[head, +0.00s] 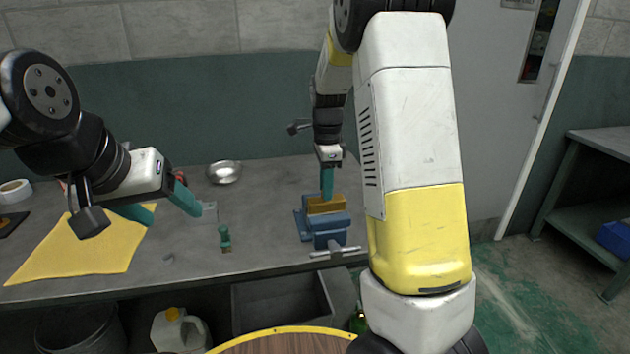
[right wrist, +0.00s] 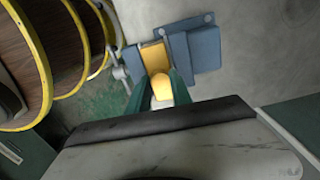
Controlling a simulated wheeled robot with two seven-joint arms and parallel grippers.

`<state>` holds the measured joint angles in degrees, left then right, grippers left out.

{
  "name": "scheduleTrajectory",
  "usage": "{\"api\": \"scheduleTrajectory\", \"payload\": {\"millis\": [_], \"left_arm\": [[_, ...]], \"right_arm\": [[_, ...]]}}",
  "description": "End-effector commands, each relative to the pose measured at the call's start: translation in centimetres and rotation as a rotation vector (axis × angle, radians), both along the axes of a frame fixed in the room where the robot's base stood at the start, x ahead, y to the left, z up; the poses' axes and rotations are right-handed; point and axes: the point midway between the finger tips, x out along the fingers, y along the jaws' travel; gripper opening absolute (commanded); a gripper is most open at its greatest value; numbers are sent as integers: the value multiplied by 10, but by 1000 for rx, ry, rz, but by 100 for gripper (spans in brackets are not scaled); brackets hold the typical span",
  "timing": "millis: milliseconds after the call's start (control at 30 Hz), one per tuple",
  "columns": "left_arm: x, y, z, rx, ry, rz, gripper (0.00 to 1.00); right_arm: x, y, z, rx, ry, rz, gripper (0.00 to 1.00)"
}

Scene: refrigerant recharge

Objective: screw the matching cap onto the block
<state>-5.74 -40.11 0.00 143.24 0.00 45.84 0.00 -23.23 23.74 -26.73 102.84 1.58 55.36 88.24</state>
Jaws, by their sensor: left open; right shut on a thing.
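A brass-coloured block (head: 326,205) sits in the jaws of a blue vise (head: 330,222) near the table's front edge; the block also shows in the right wrist view (right wrist: 155,57). My right gripper (head: 327,192) points down right over the block. In the right wrist view its teal fingers (right wrist: 160,88) are shut on a yellow cap (right wrist: 160,82). The cap lies against or just over the block; I cannot tell whether they touch or the threads meet. My left gripper (head: 158,207) is open and empty above the table's left side, by a yellow cloth.
The yellow cloth (head: 85,245) lies on the left of the table. A tape roll (head: 14,191) is at the far left. The vise handle (head: 335,251) juts out in front.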

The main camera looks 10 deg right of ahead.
Motion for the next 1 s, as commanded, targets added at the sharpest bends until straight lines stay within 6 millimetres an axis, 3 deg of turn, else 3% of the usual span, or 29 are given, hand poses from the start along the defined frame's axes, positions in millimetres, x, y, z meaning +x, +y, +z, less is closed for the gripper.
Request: {"api": "scheduleTrajectory", "payload": {"millis": [267, 567, 900, 1000], "left_arm": [[0, 0, 0, 0, 0, 0, 65], [0, 0, 0, 0, 0, 0, 65], [0, 0, 0, 0, 0, 0, 65], [0, 0, 0, 0, 0, 0, 65]], "right_arm": [[-2, -1, -1, -2, 7, -15, 0], [-3, -1, -1, -3, 8, -327, 0], [-3, -1, -2, -2, 9, -367, 0], [-3, -1, -2, -3, 10, -461, 0]]}}
